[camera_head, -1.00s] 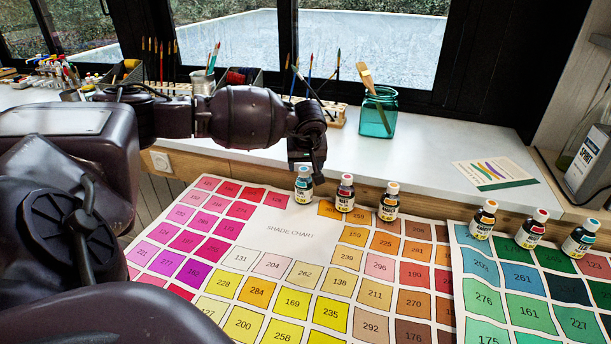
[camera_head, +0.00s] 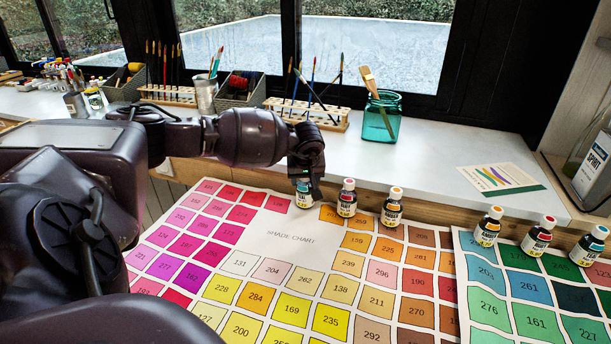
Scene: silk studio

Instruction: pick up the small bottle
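My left gripper (camera_head: 307,184) points down at the top of a small bottle with a teal cap (camera_head: 303,198), at the left end of a row on the shade chart (camera_head: 290,228). Its fingers are at the cap and hide part of it; I cannot tell whether they grip it. The bottle stands upright. To its right stand a small bottle with a pink-red cap (camera_head: 347,199) and one with an orange cap (camera_head: 392,207). Farther right are three more small bottles, capped orange (camera_head: 487,228), red (camera_head: 538,236) and teal (camera_head: 590,245). My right gripper is not in view.
A white ledge (camera_head: 440,150) runs behind the chart. A spirit bottle (camera_head: 592,165) is at the right edge.

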